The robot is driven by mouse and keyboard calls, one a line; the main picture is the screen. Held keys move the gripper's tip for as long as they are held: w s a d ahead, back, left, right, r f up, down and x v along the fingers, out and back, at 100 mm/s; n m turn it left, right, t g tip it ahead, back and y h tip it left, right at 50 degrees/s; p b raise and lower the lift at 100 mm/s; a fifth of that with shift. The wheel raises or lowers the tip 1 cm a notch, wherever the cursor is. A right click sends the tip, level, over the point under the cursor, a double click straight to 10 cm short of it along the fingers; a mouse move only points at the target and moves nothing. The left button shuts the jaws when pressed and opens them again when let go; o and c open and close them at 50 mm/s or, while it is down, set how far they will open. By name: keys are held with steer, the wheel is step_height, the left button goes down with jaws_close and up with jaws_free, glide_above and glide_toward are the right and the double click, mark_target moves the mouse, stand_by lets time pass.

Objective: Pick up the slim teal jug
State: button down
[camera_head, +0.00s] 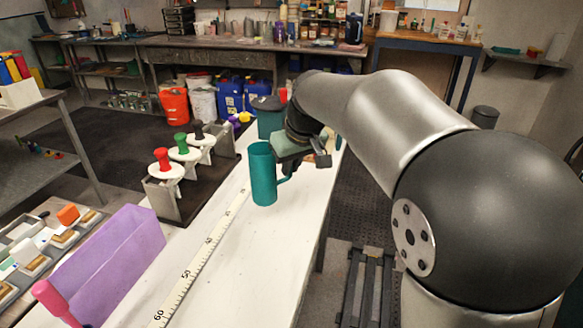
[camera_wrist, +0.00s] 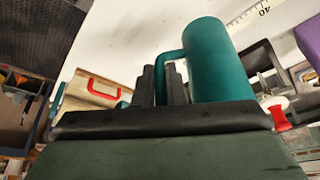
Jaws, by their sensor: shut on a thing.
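The slim teal jug (camera_head: 263,175) is upright over the white bench top, in the middle of the head view. I cannot tell whether its base touches the bench. In the wrist view the jug (camera_wrist: 217,65) shows large, with its handle (camera_wrist: 165,60) reaching left. My gripper (camera_head: 289,174) is on the handle side, right of the jug. Its two dark fingers (camera_wrist: 162,84) are close together on the handle in the wrist view. The fingertips' exact contact is partly hidden by the handle.
A tape measure (camera_head: 187,277) runs along the white bench (camera_head: 227,270). A purple open carrier (camera_head: 108,262) stands at its near left. A rack with red, green and black-topped tools (camera_head: 180,190) is left of the jug. A dark teal container (camera_head: 268,122) stands behind.

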steer(key=s+r+b, duration=0.1)
steer(key=s+r, duration=0.2)
steer(key=s, duration=0.5)
steer(key=shift+a+r, duration=0.15)
steer(key=shift+r, duration=0.15)
